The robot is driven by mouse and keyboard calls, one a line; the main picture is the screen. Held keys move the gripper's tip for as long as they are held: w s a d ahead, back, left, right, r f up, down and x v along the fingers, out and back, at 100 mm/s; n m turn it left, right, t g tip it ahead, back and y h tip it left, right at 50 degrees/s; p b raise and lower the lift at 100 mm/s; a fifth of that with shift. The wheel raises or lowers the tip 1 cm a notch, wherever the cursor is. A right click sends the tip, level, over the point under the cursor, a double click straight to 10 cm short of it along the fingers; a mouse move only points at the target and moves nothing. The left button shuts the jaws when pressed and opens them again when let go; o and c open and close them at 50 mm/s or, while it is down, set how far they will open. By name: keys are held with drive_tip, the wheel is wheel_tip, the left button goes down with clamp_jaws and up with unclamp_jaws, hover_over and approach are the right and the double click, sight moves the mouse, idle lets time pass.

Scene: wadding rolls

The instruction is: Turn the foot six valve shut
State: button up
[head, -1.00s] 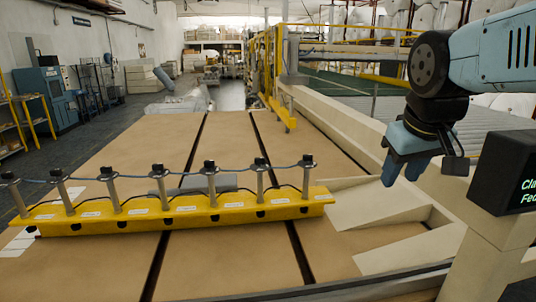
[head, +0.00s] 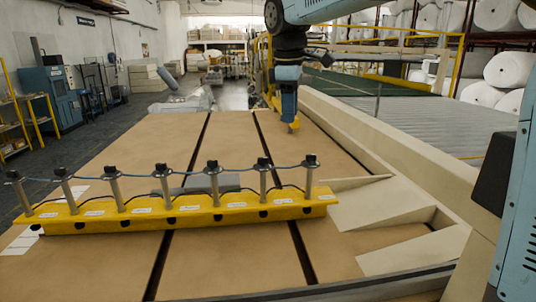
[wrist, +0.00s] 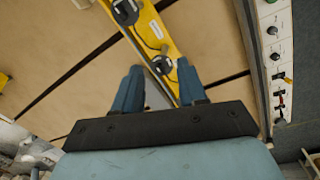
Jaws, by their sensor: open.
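A yellow bar (head: 175,216) lies across the brown boards, carrying several upright grey posts with black valve knobs and small white labels. The labels are too small to read, so I cannot confirm which is foot six; counted from the left, the sixth knob (head: 262,163) is near the right end. My gripper (head: 291,124) hangs fingers down, beyond and above the bar, left of its right end. In the wrist view my gripper (wrist: 159,67) has its blue fingers apart and empty. One knob (wrist: 162,65) appears between the fingertips, with another knob (wrist: 125,10) above it; both look farther below.
A thin blue line (head: 137,175) runs between the post tops. A grey block (head: 205,183) lies behind the bar. Pale beams (head: 385,205) stand at the right. A panel with knobs and switches (wrist: 278,60) shows at the wrist view's right edge.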

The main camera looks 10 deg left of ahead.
sight(263, 160)
drive_tip(key=w+a+n+g, duration=0.1)
drive_tip(key=w+a+n, duration=0.35)
drive_tip(key=a, duration=0.25)
drive_tip(key=f, duration=1.4)
drive_tip(key=shift+a+f, duration=0.1)
drive_tip(key=shift+a, duration=0.1)
clamp_jaws()
